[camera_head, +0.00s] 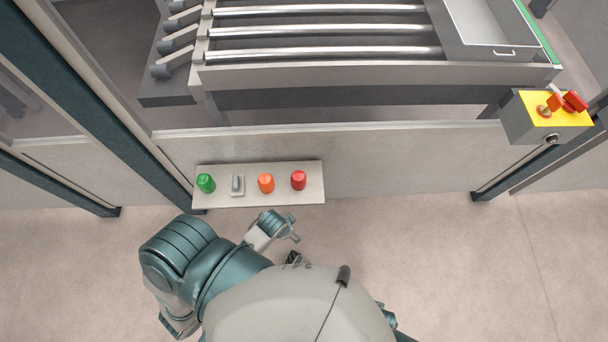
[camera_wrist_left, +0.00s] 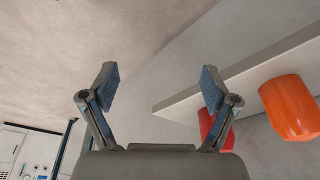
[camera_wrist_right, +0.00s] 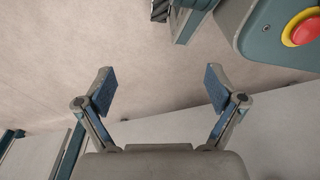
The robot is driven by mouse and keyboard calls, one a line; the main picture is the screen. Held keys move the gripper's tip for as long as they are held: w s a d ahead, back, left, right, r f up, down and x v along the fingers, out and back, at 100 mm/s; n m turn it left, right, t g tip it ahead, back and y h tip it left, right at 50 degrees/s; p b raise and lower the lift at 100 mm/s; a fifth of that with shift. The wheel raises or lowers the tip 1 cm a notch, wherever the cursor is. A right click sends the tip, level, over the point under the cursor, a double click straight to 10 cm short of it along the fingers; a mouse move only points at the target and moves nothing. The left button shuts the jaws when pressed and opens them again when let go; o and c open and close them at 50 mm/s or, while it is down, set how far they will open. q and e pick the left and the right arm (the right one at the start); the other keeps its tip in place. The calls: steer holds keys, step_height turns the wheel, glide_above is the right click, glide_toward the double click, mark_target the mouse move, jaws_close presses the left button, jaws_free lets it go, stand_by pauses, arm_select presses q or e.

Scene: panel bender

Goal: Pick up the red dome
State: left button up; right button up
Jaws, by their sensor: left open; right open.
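The red dome (camera_head: 298,180) is at the right end of a row of controls on a pale panel strip (camera_head: 312,194) in the head view. In the left wrist view a red dome (camera_wrist_left: 213,128) is partly hidden behind the right-hand finger, with the orange dome (camera_wrist_left: 290,107) beside it. My left gripper (camera_head: 291,232) is below the strip in the head view, apart from the red dome. Its fingers (camera_wrist_left: 161,85) are spread with nothing between them. My right gripper (camera_wrist_right: 160,88) is open and empty in its wrist view, over bare floor; I cannot make it out in the head view.
On the strip are an orange dome (camera_head: 265,183), a grey switch (camera_head: 237,185) and a green dome (camera_head: 205,183). A yellow-topped box (camera_head: 545,118) with red controls is at the right. Roller bars and a tray (camera_head: 487,30) lie behind. Floor at right is clear.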

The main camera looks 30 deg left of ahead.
arm_select(q)
steer(key=w+d+r+m+h, duration=0.2)
steer(key=w+d+r+m, duration=0.4)
steer(key=r, duration=0.3)
step_height(320, 180, up, 7)
steer(key=m+g+y, duration=0.3)
steer(key=m, duration=2.3)
glide_above(298, 173)
step_height(298, 173, down, 11)
steer(key=shift+r+b, duration=0.2)
steer(key=shift+b, duration=0.75)
steer(key=shift+f, duration=0.4)
steer(key=f, duration=0.3)
steer(key=f+b, duration=0.1)
steer(key=f, duration=0.1)
steer(key=shift+s+d, duration=0.15)
steer(key=shift+d, duration=0.15)
steer(key=shift+f, duration=0.2)
steer(key=shift+a, duration=0.15)
steer(key=shift+c, duration=0.8)
steer(key=c, duration=1.1)
arm_select(e)
steer(key=w+r, duration=0.4)
steer(key=r, duration=0.2)
steer(key=shift+w+d+r, duration=0.2)
steer(key=shift+w+d, duration=0.15)
steer(key=shift+d, duration=0.05)
